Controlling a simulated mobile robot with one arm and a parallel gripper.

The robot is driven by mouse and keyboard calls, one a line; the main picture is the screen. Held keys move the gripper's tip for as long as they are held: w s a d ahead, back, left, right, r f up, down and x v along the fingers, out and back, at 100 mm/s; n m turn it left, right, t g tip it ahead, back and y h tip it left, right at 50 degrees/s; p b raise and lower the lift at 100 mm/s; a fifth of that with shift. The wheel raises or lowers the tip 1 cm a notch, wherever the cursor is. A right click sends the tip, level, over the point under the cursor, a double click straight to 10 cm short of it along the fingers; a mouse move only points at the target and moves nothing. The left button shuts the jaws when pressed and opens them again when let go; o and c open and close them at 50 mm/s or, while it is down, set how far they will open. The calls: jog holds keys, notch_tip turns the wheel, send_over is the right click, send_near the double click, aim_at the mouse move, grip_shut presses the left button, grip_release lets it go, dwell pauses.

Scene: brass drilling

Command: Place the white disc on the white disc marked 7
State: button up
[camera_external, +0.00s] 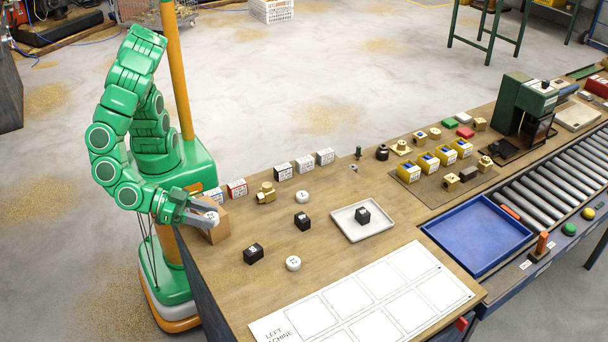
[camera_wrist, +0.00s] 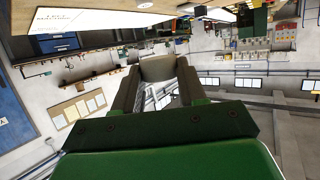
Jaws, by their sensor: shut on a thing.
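My gripper (camera_external: 207,217) is at the left end of the workbench, shut on a white disc (camera_external: 211,216) with a dark mark on its face. Two other white discs lie flat on the bench: one farther back (camera_external: 302,196) and one nearer the front (camera_external: 293,263). Both have small dark marks, too small to read surely.
Black cubes (camera_external: 253,253) and (camera_external: 302,221) stand near the discs. A white tray (camera_external: 345,228) holds another black cube. Labelled boxes (camera_external: 283,172) and a brass part (camera_external: 266,193) line the back. A white printed sheet (camera_external: 330,300) covers the front.

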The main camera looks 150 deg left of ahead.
jog(key=shift+w, duration=0.15)
send_over(234, 290)
jog(key=s, duration=0.5)
notch_tip(234, 290, down, 4)
jog(key=w+f, duration=0.1)
jog(key=f, duration=0.1)
jog(key=w+f, duration=0.1)
jog(key=w, duration=0.1)
jog(key=shift+f, duration=0.4)
jog(key=shift+w+f, duration=1.05)
jog(key=shift+f, duration=1.35)
jog(key=shift+f, duration=0.2)
jog(key=o, duration=1)
